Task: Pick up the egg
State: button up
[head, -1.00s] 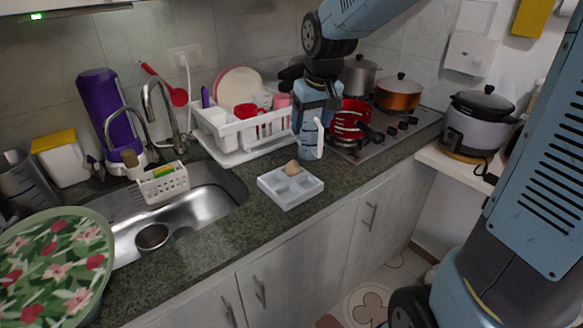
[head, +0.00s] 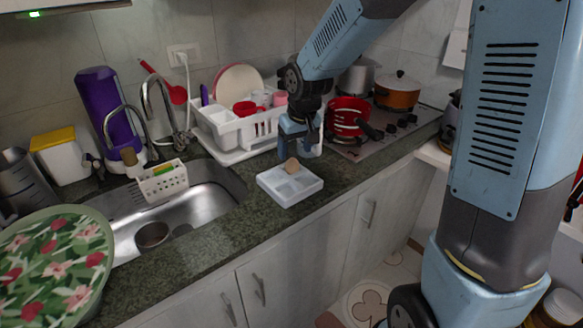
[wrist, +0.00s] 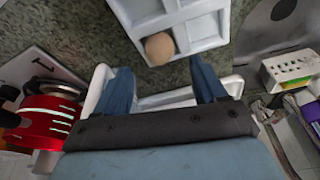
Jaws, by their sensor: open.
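The brown egg (head: 291,165) sits in a compartment at the back edge of a white tray (head: 290,187) on the counter. In the wrist view the egg (wrist: 159,48) rests in the tray (wrist: 208,32), ahead of my fingers. My gripper (head: 297,150) points down just behind the egg and above it, with its fingers spread and nothing held. In the wrist view my gripper's (wrist: 163,80) two blue fingers stand apart, with the egg beyond their tips, roughly in line with the gap. The head view does not show whether a finger touches the egg.
The white dish rack (head: 240,130) with dishes stands behind my gripper. A red pot (head: 346,117) sits on the stove to the right. The sink (head: 200,200) lies left of the tray. The dark counter in front of the tray is clear.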

aim_at(293, 159)
jog(key=shift+x, duration=2.55)
jog(key=c, duration=1.1)
